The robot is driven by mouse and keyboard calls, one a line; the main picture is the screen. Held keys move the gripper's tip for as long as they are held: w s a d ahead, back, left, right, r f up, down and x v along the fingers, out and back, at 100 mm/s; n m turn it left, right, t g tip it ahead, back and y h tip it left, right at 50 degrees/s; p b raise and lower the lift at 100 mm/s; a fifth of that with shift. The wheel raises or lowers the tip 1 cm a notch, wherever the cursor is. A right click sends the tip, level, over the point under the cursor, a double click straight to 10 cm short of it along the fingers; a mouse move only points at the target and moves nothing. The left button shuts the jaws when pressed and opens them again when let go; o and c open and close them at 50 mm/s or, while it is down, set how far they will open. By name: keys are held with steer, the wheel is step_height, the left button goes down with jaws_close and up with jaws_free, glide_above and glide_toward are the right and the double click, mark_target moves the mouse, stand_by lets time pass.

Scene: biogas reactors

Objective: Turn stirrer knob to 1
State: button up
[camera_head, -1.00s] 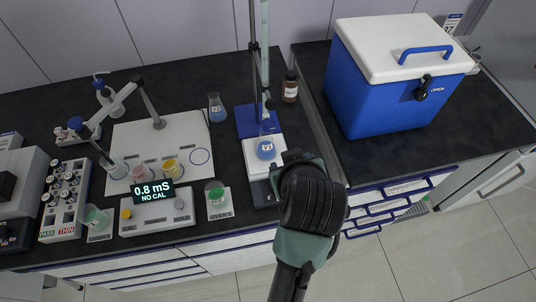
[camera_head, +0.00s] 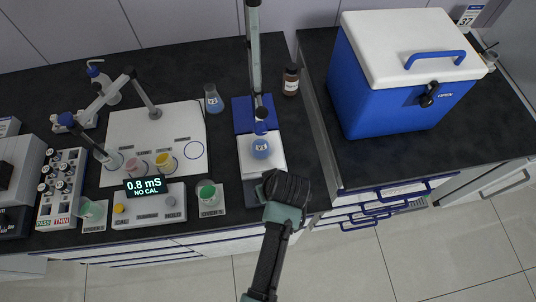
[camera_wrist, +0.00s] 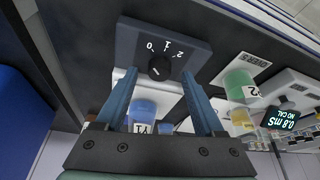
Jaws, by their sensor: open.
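The stirrer knob (camera_wrist: 160,67) is a round black dial on a dark panel marked 0, 1 and 2, seen in the wrist view. Its pointer is too small to read surely. My gripper (camera_wrist: 159,75) is open, its two blue fingers apart with the knob between their tips in the picture; I cannot tell whether they touch it. In the head view the stirrer (camera_head: 277,140) has a white top plate, and my wrist (camera_head: 285,188) covers part of its dark front panel. A flask (camera_head: 261,148) of blue liquid stands on the plate; it also shows in the wrist view (camera_wrist: 143,108).
A burette stand (camera_head: 254,60) rises behind the stirrer. A cup of green liquid (camera_head: 207,191) and a meter reading 0.8 mS (camera_head: 146,185) are to the left. A brown bottle (camera_head: 291,80) stands behind, and a blue cool box (camera_head: 385,95) is on the right counter.

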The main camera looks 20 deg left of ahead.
steer(key=shift+w+a+f, duration=0.2)
steer(key=shift+f, duration=0.45)
steer(key=shift+c, duration=0.2)
jaws_close()
